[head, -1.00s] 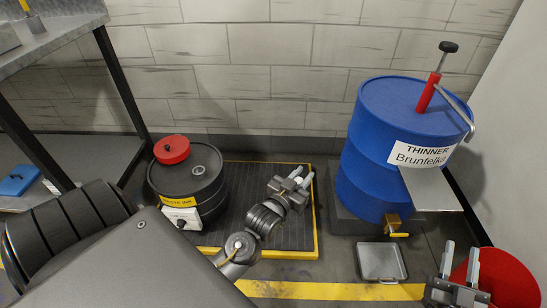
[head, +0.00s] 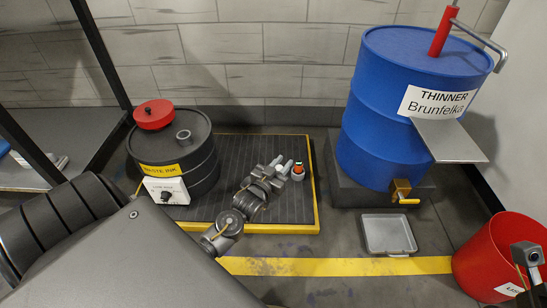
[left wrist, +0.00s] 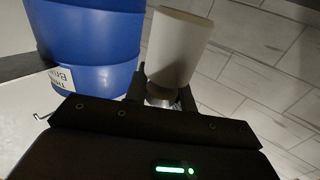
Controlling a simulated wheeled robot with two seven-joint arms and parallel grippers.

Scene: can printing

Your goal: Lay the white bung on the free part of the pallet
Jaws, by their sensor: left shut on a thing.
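My left gripper (head: 283,166) is shut on the white bung, over the right part of the pallet. In the left wrist view the bung (left wrist: 177,45) is a pale, slightly tapered cylinder between the fingers. In the head view it is hard to tell from the light fingertips. The pallet (head: 235,150) is a dark ribbed platform with yellow edges. The waste ink drum (head: 200,157) stands on its left part; its right part is bare near my gripper. The gripper's height above the pallet is unclear. My right gripper (head: 528,256) shows partly at the right edge; its fingers are unclear.
A small red-topped thing (head: 298,168) shows just right of my left gripper. A blue thinner drum (head: 385,110) stands on a dark block right of the pallet. A grey tray (head: 388,235) and red bucket (head: 490,262) are on the floor. A dark bench frame is left.

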